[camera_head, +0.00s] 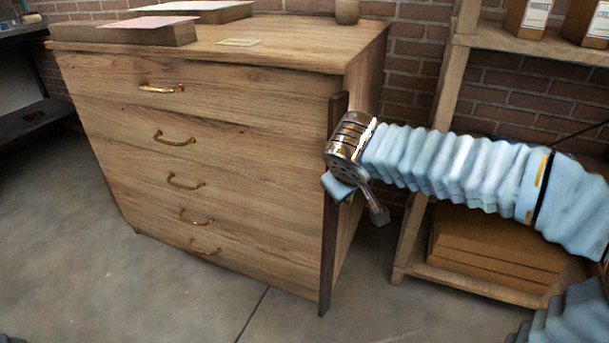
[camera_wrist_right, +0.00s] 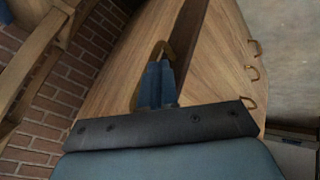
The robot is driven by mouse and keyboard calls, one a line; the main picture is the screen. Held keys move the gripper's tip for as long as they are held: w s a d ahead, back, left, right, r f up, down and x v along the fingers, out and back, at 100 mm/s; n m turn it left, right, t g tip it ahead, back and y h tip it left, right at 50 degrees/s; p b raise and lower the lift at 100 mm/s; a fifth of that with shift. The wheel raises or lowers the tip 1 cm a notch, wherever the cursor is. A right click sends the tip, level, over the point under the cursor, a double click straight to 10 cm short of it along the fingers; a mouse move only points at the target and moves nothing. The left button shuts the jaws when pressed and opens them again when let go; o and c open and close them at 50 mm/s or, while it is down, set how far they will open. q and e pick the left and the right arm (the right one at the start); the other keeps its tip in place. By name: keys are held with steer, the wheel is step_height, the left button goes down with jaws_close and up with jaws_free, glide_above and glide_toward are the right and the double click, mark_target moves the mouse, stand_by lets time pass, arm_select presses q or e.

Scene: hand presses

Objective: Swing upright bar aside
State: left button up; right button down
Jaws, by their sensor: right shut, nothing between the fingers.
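A dark wooden upright bar (camera_head: 328,255) runs down the right front edge of a wooden chest of drawers (camera_head: 240,120), beside the drawer fronts. It stands upright. In the right wrist view the bar (camera_wrist_right: 208,45) is a dark strip along the chest's edge. My right gripper (camera_head: 337,188) is at the bar's upper half, on its right side; its blue fingers (camera_wrist_right: 157,75) are shut and empty. Whether they touch the bar is unclear. A brass loop (camera_wrist_right: 163,48) shows just beyond the fingertips. My left gripper is out of view.
The drawers carry brass handles (camera_head: 174,138). Boxes (camera_head: 140,30) and a small cup (camera_head: 347,11) sit on the chest. A wooden shelf (camera_head: 470,285) with boards stands right, close to my right arm. The floor (camera_head: 180,290) in front is clear.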

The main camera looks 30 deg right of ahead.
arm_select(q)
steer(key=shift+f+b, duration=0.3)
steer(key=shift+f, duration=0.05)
arm_select(e)
steer(key=shift+s+d+n+t+y, duration=0.25)
steer(key=shift+d+n, duration=0.3)
steer(key=shift+d, duration=0.35)
steer(key=shift+s+d+n+t+y, duration=0.15)
steer(key=shift+d+n+y, duration=0.2)
steer(key=shift+d+n, duration=0.35)
steer(key=shift+w+d, duration=0.1)
steer(key=shift+d, duration=0.3)
